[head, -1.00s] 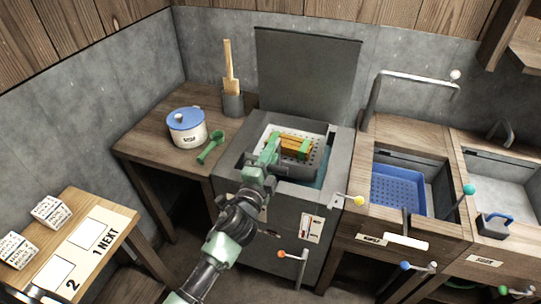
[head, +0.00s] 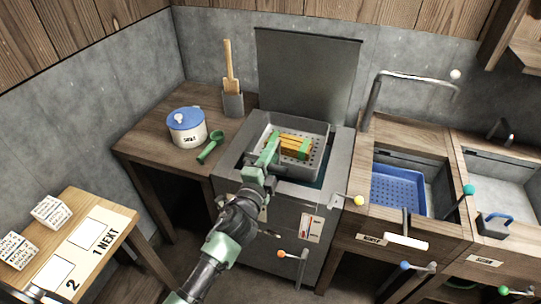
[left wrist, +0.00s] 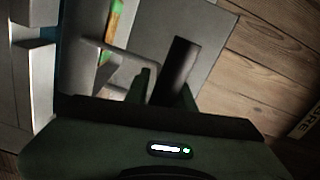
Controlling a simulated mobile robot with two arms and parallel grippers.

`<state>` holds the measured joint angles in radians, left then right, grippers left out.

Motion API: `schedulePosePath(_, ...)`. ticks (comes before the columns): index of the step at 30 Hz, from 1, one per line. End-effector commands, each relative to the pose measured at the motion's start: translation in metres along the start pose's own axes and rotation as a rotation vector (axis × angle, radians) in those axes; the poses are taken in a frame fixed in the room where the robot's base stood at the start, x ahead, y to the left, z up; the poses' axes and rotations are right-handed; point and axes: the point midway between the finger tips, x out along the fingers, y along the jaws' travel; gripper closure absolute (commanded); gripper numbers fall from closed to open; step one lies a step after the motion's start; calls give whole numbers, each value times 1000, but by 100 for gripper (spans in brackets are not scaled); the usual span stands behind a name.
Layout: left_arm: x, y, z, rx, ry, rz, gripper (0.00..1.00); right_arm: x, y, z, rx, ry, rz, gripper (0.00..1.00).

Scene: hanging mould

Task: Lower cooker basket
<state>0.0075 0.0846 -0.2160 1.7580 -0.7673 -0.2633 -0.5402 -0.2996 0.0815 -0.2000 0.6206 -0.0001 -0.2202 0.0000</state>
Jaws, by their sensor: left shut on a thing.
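The cooker (head: 283,225) is a grey box with an open top and its dark lid (head: 308,75) standing up behind. The grey perforated cooker basket (head: 318,155) is at this opening, holding an orange and green bundle (head: 294,146). Some blue-green shows below it inside the cooker. My left gripper (head: 270,150) is at the basket's near left side, shut on what looks like its handle. In the left wrist view, the green fingers (left wrist: 165,92) are around a dark bar; the grip itself is partly hidden. My right gripper is out of view.
A sink with a blue perforated tray (head: 400,190) is on the right. A yellow-knobbed lever (head: 358,201) sticks out from the cooker.

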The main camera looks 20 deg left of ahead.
Motion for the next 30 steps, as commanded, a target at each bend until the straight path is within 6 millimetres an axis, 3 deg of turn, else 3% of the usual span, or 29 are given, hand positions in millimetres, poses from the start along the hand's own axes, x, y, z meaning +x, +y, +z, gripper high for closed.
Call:
schedulePosePath(14, 0, 6, 0, -9, 0, 3, 100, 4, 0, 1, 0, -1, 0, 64)
schedulePosePath(20, -1, 36, 6, -8, -2, 8, 100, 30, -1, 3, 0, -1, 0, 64)
schedulePosePath(30, 0, 104, 20, -9, 0, 2, 100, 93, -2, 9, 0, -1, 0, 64)
